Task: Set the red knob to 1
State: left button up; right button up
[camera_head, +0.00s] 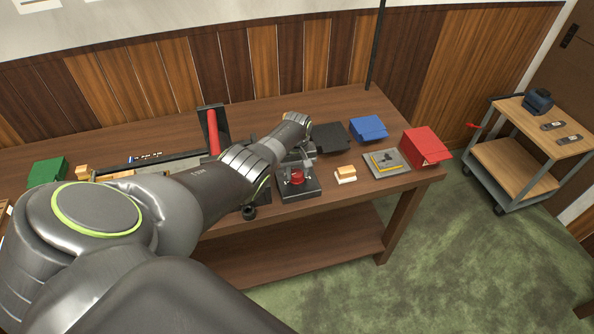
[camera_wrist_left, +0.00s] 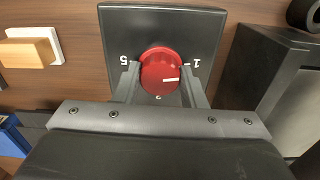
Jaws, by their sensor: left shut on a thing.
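The red knob (camera_head: 297,178) sits on a dark square plate (camera_head: 313,190) on the workbench. In the left wrist view the knob (camera_wrist_left: 160,64) has a white pointer mark at its lower right, directed rightwards. A white 1 is printed right of the knob and a 5 left of it, both upside down in this view. The mark appears a little below the 1. A small label below the knob is partly hidden. My left gripper (camera_wrist_left: 159,84) has its fingers on both sides of the knob, shut on it. My right gripper is not in view.
A white-and-tan block (camera_head: 345,175) and a grey tray (camera_head: 387,164) stand to the right. Red (camera_head: 424,148), blue (camera_head: 368,129) and black (camera_head: 329,137) boxes are nearby. A dark box (camera_wrist_left: 275,75) stands close right of the plate in the wrist view.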

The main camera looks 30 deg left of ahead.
aim_at(297, 173)
pick_arm(q)
jog(key=shift+w+r, duration=0.1)
dwell(0.3)
jog(key=o, duration=1)
jog(key=shift+r, duration=0.3)
notch_tip(297, 173, up, 6)
jog(key=shift+f+p, duration=0.1)
jog(key=shift+p, duration=0.8)
notch_tip(297, 173, up, 11)
jog(key=shift+b, duration=0.8)
